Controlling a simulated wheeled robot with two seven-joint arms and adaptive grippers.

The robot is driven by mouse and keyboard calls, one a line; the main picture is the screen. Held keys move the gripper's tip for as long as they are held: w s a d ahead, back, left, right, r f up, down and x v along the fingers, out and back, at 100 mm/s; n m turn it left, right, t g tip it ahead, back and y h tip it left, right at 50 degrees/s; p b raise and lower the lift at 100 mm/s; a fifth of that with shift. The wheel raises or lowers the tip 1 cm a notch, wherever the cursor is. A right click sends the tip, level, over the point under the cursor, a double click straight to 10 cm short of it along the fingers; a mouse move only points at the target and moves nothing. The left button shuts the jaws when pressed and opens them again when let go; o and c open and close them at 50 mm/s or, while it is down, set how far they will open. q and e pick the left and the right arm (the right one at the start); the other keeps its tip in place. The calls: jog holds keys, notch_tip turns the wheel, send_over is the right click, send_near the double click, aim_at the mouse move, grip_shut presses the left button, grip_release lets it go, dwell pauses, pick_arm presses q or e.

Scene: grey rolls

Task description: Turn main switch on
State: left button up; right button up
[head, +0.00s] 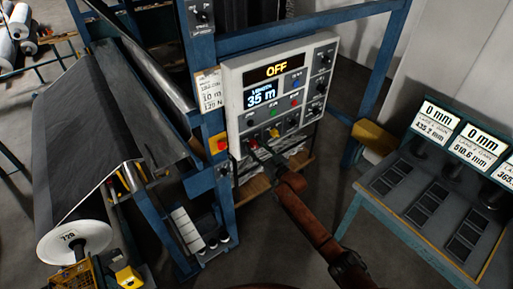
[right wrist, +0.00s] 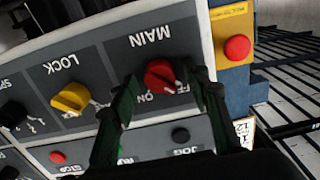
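The control panel (head: 236,97) stands on a blue frame, and its top display (head: 272,69) reads OFF. The main switch is a red rotary knob (right wrist: 160,74) under the inverted label MAIN, with ON and partly hidden OFF marks beside it. In the head view the main switch (head: 251,144) is at the panel's lower left, partly covered by my gripper. My right gripper (right wrist: 160,80) is open, with one dark green finger on each side of the knob. A gap shows at the left finger; contact at the right finger I cannot tell. My left gripper is out of view.
A yellow LOCK knob (right wrist: 70,98) sits beside the main switch. A red button on a yellow box (head: 218,143) is on the other side. A large grey roll (head: 80,140) stands left, and a blue table with displays (head: 375,200) stands right.

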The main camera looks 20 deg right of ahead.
jog(key=c, duration=1)
jog(key=shift+m, duration=0.4)
jog(key=m, duration=0.3)
jog(key=shift+m, duration=0.4)
jog(key=m, duration=0.4)
jog(key=shift+m+p, duration=0.3)
jog(key=shift+p, duration=0.1)
jog(key=m, duration=0.4)
jog(key=shift+p, duration=0.3)
jog(key=m, duration=0.4)
jog(key=shift+m+p, duration=0.3)
jog(key=shift+p, duration=0.1)
